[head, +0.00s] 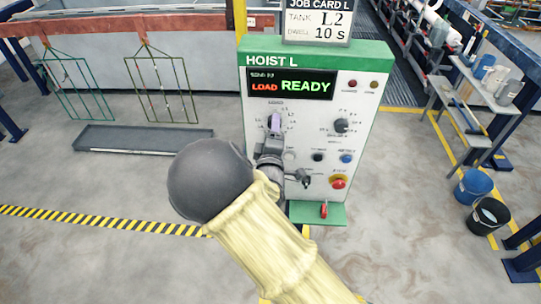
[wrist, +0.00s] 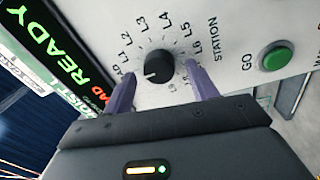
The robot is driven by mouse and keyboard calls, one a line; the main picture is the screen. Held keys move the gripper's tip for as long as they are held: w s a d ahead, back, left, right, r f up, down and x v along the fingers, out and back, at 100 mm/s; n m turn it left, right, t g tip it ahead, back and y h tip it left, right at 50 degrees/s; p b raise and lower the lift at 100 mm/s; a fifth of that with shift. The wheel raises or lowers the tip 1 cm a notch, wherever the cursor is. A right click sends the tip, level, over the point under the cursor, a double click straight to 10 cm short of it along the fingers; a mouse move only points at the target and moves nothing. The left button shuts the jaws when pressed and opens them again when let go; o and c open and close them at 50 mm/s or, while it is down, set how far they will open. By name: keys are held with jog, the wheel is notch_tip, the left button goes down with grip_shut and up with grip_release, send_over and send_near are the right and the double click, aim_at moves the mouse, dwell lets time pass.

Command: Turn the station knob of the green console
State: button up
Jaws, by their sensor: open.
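The green console (head: 316,55) stands upright ahead, labelled HOIST L; its display (head: 291,85) reads LOAD and READY. In the wrist view the black station knob (wrist: 159,67) sits in a dial marked LOAD, L1, L2 and on upward. Its pale mark is on the side towards LOAD. My gripper (wrist: 160,70) is open, its two purple fingers on either side of the knob, with gaps visible between fingers and knob. In the head view my gripper (head: 275,124) is at the panel's left side and hides the station knob.
A job card (head: 318,20) above reads TANK L2, DWELL 10 s. A green GO button (wrist: 275,57) is right of the dial. Another knob (head: 341,125) and a red stop button (head: 338,183) share the panel. Buckets (head: 472,187) stand at right.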

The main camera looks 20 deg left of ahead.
jog(key=p+v, duration=0.1)
jog(key=v, duration=1.5)
jog(key=shift+s, duration=0.35)
jog(key=shift+w, duration=0.1)
